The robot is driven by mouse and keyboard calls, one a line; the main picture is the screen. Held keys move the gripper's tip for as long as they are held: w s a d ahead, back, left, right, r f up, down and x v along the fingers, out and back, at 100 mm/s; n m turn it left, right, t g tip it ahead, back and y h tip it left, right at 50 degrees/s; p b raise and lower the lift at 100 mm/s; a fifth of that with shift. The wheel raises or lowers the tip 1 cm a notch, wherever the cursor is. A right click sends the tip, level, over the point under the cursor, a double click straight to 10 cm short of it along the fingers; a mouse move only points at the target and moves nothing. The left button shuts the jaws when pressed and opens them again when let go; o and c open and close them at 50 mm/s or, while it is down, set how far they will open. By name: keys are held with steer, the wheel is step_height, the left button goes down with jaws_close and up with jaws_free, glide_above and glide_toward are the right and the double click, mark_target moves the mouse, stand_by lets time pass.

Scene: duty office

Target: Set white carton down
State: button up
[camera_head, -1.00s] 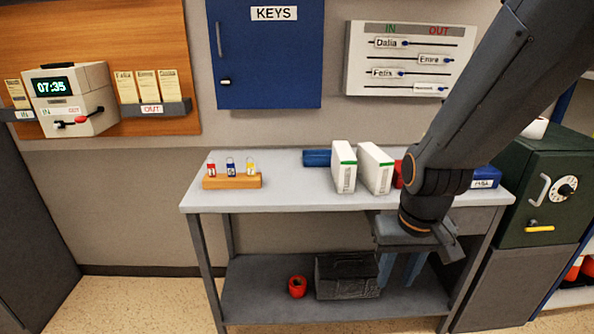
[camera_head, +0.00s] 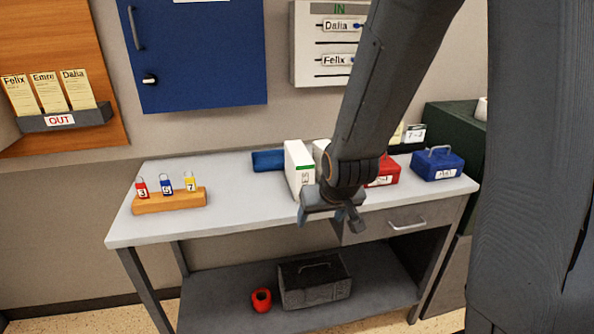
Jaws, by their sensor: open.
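The right white carton (camera_head: 320,149) is mostly hidden behind my arm. My gripper (camera_head: 329,221) is open, pointing down in front of the cartons, near the table's front edge. I see nothing between its fingers. I cannot tell whether it touches a carton.
A wooden holder (camera_head: 170,202) with several numbered key tags stands at the left. Red (camera_head: 384,171) and blue (camera_head: 438,164) boxes stand at the right. The shelf below holds a dark toolbox (camera_head: 315,283) and red roll (camera_head: 261,300).

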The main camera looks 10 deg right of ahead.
mark_target(306, 170)
steer(key=w+t, duration=0.1)
steer(key=w, duration=0.2)
steer(key=w+t, duration=0.2)
steer(key=w, duration=0.2)
steer(key=w+t+b, duration=0.1)
steer(key=w+t, duration=0.1)
steer(key=w, duration=0.1)
steer(key=shift+w+d, duration=0.1)
steer(key=shift+w, duration=0.2)
steer(key=w+r+t, duration=0.2)
steer(key=w+t, duration=0.1)
steer(key=w+t+b, duration=0.1)
steer(key=w+t, duration=0.1)
steer(key=shift+w+r, duration=0.1)
steer(key=shift+r, duration=0.3)
steer(key=shift+w+r+t, duration=0.25)
steer(key=shift+r+t, duration=0.45)
steer(key=shift+t, duration=0.2)
steer(key=shift+w+r, duration=0.15)
steer(key=shift+w, duration=0.05)
steer(key=w+p, duration=0.3)
steer(key=w, duration=0.4)
steer(key=shift+w, duration=0.2)
steer(key=c, duration=1.5)
